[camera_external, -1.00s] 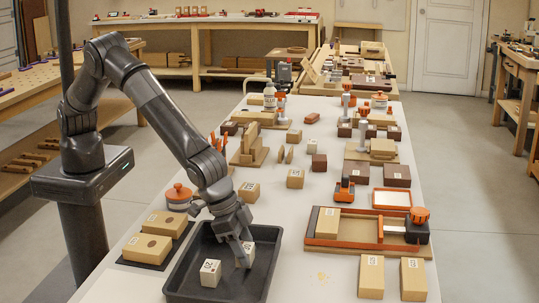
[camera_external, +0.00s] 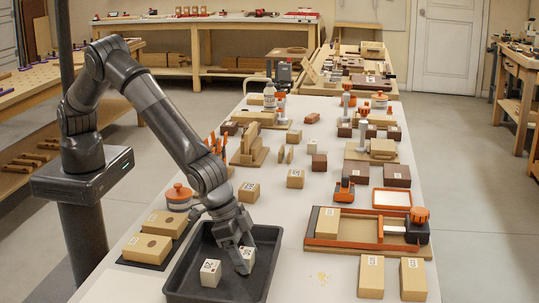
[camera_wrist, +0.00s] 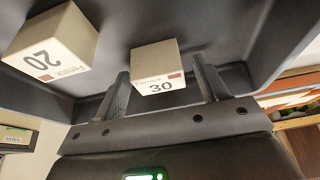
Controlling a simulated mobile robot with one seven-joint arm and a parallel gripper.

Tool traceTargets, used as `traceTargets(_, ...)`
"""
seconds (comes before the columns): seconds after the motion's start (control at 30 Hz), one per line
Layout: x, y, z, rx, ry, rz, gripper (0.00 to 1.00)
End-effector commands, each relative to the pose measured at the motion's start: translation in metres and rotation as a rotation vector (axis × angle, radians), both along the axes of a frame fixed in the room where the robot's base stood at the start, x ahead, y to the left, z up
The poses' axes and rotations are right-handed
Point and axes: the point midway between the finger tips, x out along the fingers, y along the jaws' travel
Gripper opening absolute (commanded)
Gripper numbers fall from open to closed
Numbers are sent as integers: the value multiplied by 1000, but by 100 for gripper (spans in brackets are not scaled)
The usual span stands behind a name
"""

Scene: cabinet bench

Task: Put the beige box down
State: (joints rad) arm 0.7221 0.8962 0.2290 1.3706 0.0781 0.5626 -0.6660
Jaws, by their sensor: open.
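The beige box (camera_external: 246,261), marked 30 in the wrist view (camera_wrist: 155,66), is in the black tray (camera_external: 184,271), near its right side. My gripper (camera_external: 239,256) is low over the tray, at this box. In the wrist view my gripper (camera_wrist: 160,72) is open, with one finger on each side of the box and gaps visible beside it. A second beige box (camera_external: 210,272), marked 20 in the wrist view (camera_wrist: 52,47), stands to the left in the same tray. The fingers partly hide the first box in the external view.
Two larger tan boxes (camera_external: 148,248) lie on a dark mat left of the tray. An orange-lidded jar (camera_external: 179,196) stands behind it. Two tan boxes (camera_external: 371,275) and an orange-edged fixture (camera_external: 345,244) are to the right. The white tabletop between is mostly clear.

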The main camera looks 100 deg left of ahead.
Motion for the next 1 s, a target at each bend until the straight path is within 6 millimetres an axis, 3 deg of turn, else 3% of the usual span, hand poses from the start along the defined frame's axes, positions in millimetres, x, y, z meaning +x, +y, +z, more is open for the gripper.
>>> traceTargets(0.17, -6, -1, 19, -2, -2, -1, 67)
traceTargets(0.5, -33, 0, 83, -2, -2, -1, 67)
traceTargets(0.77, -45, 0, 111, -1, -1, 0, 67)
traceTargets(0.87, -46, 10, 122, -6, 0, 6, 67)
traceTargets(1.0, -52, 49, 156, -24, 7, 22, 67)
